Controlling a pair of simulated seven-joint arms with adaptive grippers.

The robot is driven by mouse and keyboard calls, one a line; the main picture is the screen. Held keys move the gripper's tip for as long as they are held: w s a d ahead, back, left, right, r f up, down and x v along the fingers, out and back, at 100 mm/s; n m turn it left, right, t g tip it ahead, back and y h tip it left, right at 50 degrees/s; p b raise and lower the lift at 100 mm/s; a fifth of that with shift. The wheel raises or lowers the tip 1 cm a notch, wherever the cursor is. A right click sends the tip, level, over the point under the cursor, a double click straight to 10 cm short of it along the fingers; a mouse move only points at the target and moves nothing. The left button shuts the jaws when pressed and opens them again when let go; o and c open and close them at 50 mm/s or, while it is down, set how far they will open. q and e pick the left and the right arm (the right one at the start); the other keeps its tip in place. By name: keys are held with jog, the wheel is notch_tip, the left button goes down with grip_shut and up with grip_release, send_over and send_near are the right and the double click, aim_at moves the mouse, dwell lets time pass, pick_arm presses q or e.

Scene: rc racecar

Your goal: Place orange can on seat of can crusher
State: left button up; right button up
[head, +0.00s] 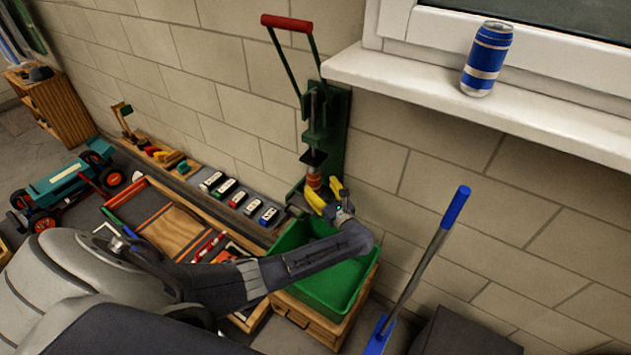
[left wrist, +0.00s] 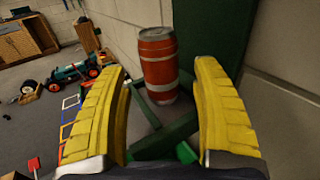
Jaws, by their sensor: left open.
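The orange can (head: 314,177) with silvery bands stands upright low in the green can crusher (head: 333,135), beneath its dark press plate. In the left wrist view the orange can (left wrist: 158,65) stands ahead of my fingers, its base by the crusher's green bars (left wrist: 165,138). The exact contact under the can is hard to see. My left gripper (head: 326,196) has yellow fingers spread apart, in front of the can and just below it in the head view. It is open and holds nothing. My right gripper is not in view.
A green bin (head: 335,275) sits below the crusher. A blue can (head: 487,60) stands on the white windowsill (head: 420,85). A blue-handled tool (head: 430,250) leans at right. Toy cars (head: 235,197), trays and a teal vehicle (head: 62,185) lie at left.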

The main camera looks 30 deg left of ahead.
pick_arm(q)
jog(key=v, duration=0.7)
dwell(0.4)
